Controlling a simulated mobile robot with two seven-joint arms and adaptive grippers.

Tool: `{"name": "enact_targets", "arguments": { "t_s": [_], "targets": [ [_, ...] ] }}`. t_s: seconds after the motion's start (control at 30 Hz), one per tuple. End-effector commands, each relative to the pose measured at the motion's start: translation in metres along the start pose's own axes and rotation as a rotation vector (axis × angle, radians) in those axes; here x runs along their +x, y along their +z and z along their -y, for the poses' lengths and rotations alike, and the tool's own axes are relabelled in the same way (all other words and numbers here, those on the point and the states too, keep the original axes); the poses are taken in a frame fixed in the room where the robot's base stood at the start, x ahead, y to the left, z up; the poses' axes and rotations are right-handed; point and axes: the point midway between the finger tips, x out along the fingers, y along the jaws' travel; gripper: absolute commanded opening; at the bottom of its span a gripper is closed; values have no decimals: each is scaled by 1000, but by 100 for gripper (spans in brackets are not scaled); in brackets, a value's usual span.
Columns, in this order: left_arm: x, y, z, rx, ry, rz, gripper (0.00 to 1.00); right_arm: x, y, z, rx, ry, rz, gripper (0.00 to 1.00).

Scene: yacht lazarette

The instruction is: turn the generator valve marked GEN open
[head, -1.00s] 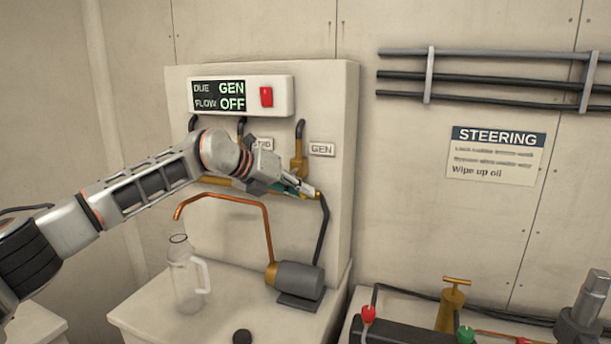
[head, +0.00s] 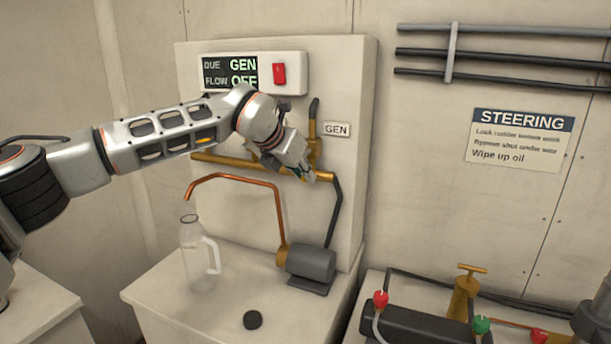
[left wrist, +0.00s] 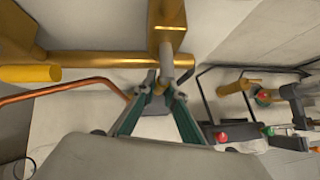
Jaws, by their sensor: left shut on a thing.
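The GEN valve (head: 314,130) is a brass fitting on the cream panel, left of its GEN label (head: 337,130). Its brass body (left wrist: 167,25) shows at the top of the left wrist view. My left gripper (head: 308,177) is just below this valve, pointing down to the right. In the left wrist view, its green-sided fingers (left wrist: 160,88) come together on a small grey handle part (left wrist: 166,60) under the brass body. The fingers hide much of that part. The display (head: 230,73) reads DUE GEN and FLOW OFF, its lower edge partly covered by my arm. My right gripper is out of view.
A horizontal brass pipe (head: 225,162) runs behind my gripper, and a yellow handle (left wrist: 30,73) is beside it. A copper spout (head: 235,180) bends over a clear jug (head: 197,255) on the bench. A grey pump (head: 310,264) stands right of the jug.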

Motion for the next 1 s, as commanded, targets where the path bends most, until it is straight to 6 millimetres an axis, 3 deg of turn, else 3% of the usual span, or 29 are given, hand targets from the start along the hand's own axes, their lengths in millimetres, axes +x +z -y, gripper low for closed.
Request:
{"name": "enact_targets", "arguments": {
  "t_s": [0.37,0.4,0.47,0.83,1.0],
  "targets": [
    [2,-3,0,2,3,-8,0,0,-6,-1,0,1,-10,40],
    [2,-3,0,2,3,-8,16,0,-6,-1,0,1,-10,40],
    [2,-3,0,2,3,-8,28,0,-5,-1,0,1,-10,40],
    [-2,-1,-1,2,2,-3,28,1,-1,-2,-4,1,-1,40],
    [-21,1,-1,3,3,0,28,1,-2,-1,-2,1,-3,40]
  ]
}}
